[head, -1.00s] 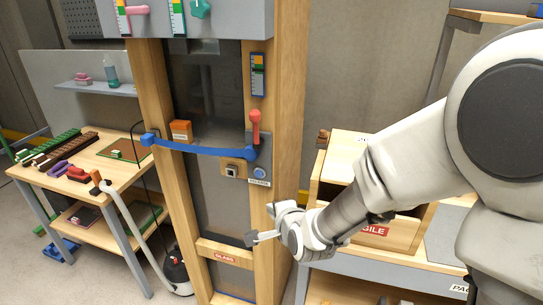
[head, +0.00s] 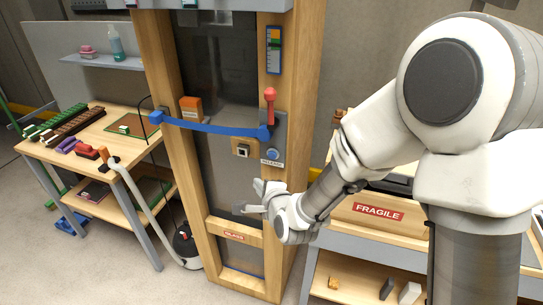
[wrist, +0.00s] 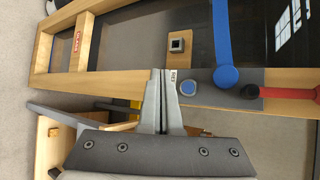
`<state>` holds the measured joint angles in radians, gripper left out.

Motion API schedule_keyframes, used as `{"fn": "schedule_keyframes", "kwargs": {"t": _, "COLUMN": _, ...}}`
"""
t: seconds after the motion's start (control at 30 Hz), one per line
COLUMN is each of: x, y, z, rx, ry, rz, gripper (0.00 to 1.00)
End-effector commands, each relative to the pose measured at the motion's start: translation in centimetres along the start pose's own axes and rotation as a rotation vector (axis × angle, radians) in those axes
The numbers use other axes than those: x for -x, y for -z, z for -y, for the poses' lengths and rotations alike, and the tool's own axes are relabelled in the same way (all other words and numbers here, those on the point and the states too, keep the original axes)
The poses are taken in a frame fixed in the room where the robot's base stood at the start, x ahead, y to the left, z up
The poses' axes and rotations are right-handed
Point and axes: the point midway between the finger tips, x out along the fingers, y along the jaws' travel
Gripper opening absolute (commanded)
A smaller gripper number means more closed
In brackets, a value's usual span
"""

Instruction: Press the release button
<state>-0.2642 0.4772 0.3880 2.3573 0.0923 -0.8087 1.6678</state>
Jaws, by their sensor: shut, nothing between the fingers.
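The round blue release button (head: 272,154) sits on a grey plate on the right wooden post, above a small label. It also shows in the wrist view (wrist: 187,87), just right of my fingertips. My gripper (head: 243,209) is shut and empty, below and a little left of the button in the head view. In the wrist view its closed fingers (wrist: 162,72) point toward the post beside the button, and they overlap part of the label. I cannot tell whether they touch the post.
A wooden box marked FRAGILE (head: 378,211) stands at the right. A workbench (head: 97,149) with loose parts is at the left.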

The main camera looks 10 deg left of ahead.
Motion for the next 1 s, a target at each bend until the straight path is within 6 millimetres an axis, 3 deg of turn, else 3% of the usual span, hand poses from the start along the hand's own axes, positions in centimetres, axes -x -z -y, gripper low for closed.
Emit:
{"fn": "schedule_keyframes", "kwargs": {"t": 0.6, "x": -5.2, "y": 3.9, "z": 3.7, "rx": -0.001, "ry": 0.000, "rz": -0.001, "gripper": 0.00}}
{"fn": "schedule_keyframes", "kwargs": {"t": 1.0, "x": -5.9, "y": 4.4, "z": 4.3, "rx": 0.001, "ry": -0.001, "rz": -0.001, "gripper": 0.00}}
